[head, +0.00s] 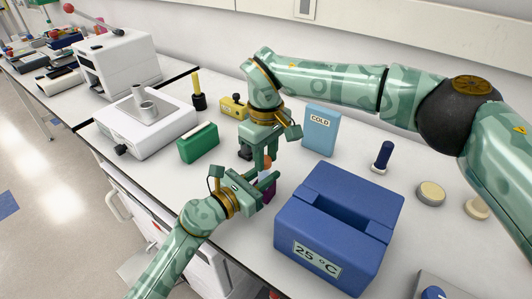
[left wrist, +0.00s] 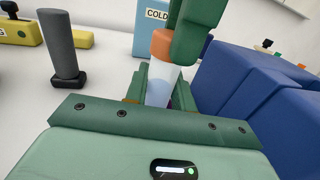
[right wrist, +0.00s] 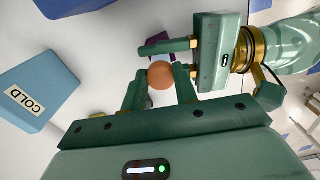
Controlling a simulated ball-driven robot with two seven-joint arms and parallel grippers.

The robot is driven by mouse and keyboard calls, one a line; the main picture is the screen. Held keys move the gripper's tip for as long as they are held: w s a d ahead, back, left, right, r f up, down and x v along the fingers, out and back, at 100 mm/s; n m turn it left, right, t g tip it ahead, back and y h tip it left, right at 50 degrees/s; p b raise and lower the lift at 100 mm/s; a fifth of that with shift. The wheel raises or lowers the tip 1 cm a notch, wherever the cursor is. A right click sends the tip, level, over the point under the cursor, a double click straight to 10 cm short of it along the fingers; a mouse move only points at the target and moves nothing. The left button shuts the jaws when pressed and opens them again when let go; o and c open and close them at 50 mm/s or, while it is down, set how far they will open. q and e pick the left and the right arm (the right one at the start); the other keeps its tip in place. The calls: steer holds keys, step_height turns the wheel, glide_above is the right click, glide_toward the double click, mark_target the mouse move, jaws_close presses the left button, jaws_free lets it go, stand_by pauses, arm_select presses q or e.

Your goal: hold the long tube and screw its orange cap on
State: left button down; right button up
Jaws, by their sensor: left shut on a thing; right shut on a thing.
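The long tube (left wrist: 158,85) is pale and translucent and stands about upright in the left wrist view. My left gripper (head: 264,183) is shut around its body. The orange cap (left wrist: 162,43) sits at the tube's top end; I cannot tell whether its thread is engaged. My right gripper (head: 265,158) comes from above and is shut on the cap. In the right wrist view the round cap top (right wrist: 161,75) shows between the right fingers. The cap also shows small in the head view (head: 267,164). Most of the tube's lower part is hidden by my left gripper.
A blue 25 °C box (head: 340,205) stands close to the right. A light blue COLD box (head: 321,130) stands behind. A green box (head: 198,143), a white device (head: 150,125) and a yellow block (head: 233,106) are to the left and behind. A purple object (right wrist: 157,42) is below the grippers.

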steer(key=shift+m, duration=0.3)
steer(key=o, duration=1)
steer(key=shift+r, duration=0.1)
step_height(320, 180, up, 12)
arm_select(q)
steer(key=c, duration=1.1)
jaws_free()
